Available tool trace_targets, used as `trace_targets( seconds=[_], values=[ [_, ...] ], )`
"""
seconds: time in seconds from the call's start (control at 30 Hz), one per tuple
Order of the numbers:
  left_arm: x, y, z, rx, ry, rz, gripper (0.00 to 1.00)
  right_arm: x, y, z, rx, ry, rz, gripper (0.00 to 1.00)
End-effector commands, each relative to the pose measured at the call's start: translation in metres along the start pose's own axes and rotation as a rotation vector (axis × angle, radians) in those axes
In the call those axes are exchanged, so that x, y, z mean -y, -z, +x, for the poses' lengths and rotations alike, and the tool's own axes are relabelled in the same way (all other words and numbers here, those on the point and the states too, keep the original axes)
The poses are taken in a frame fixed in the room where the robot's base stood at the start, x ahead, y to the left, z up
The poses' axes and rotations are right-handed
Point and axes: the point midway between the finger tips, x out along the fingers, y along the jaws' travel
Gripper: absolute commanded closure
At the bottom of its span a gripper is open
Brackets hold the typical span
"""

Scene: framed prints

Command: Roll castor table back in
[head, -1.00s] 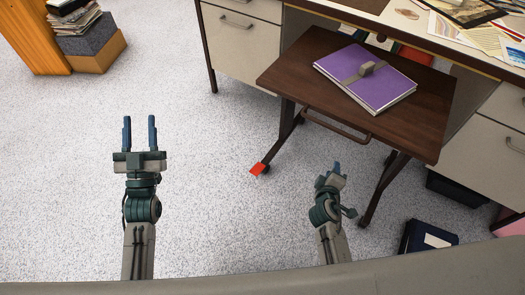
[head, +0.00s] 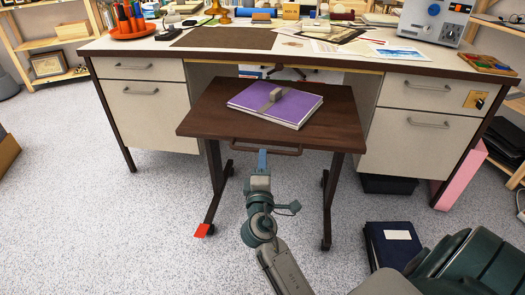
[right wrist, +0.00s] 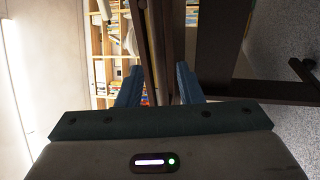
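The castor table (head: 205,118) is dark brown with castored legs and stands out in front of the desk's knee space. A purple folder with a grey strap (head: 305,104) lies on its top. A bar handle (head: 288,152) runs along its front edge. My right gripper (head: 262,158) is at the middle of this handle. In the right wrist view its fingers (right wrist: 158,86) are apart, with a dark brown bar or edge between them and gaps showing. Contact with the handle is unclear. My left gripper is out of view.
The desk (head: 150,100) has drawer pedestals on both sides of the table. A black bin (head: 388,184) is under the right pedestal.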

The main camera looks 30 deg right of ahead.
Motion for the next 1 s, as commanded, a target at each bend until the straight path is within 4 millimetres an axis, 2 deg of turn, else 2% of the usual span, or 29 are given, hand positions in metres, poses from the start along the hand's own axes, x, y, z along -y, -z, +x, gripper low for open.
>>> trace_targets(
  seconds=[0.1, 0.3, 0.67, 0.83, 1.0],
  values=[
    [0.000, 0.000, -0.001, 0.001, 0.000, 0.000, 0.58, 0.000, 0.000, 0.022, 0.000, -0.002, 0.000, 0.67],
    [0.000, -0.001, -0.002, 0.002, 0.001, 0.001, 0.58, 0.001, 0.000, 0.043, -0.001, 0.000, 0.000, 0.67],
    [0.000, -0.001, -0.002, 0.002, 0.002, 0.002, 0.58, 0.001, 0.000, 0.047, 0.000, 0.002, 0.001, 0.67],
    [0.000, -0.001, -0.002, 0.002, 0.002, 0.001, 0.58, 0.001, 0.000, 0.047, 0.000, 0.002, 0.001, 1.00],
    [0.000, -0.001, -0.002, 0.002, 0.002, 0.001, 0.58, 0.001, 0.000, 0.047, 0.000, 0.002, 0.001, 1.00]
  ],
)
